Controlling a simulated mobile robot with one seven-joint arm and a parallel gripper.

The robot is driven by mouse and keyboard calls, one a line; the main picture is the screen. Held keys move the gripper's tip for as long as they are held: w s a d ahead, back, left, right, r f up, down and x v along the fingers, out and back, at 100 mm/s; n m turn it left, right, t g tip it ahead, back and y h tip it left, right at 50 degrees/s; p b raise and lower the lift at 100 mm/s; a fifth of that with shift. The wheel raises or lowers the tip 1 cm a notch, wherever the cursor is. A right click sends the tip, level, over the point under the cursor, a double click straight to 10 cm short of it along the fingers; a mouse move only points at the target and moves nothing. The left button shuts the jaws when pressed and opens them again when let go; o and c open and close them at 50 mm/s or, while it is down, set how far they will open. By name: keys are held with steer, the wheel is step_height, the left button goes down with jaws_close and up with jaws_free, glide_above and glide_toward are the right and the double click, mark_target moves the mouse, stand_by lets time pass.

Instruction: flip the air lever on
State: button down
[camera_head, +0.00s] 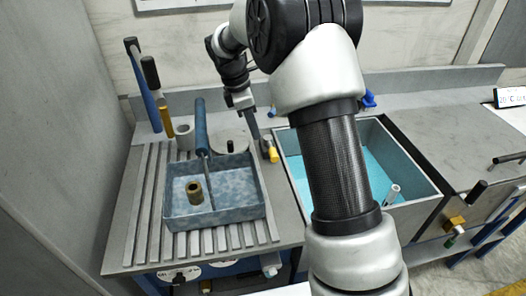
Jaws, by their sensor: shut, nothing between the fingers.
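My gripper (251,128) is shut and empty, pointing down behind the blue-grey tray, near the back left corner of the sink. A small yellow-ended fitting (271,153) stands just below and right of its fingertips. I cannot tell whether they touch. A blue handle (369,99) shows at the back of the sink, partly hidden by my arm. A brass fitting with a black handle (456,221) is on the right of the bench front. No label shows which of these is the air lever.
The tray (262,206) on the ribbed drainboard holds a brass ring (195,192) and a blue-handled tool (202,130). Two tall handled tools (159,105) stand at the back left. The sink (432,192) holds blue water. The right worktop (440,125) is mostly clear.

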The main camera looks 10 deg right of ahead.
mark_target(271, 149)
steer(key=x, duration=1)
steer(key=shift+d, duration=0.2)
stand_by(0.3)
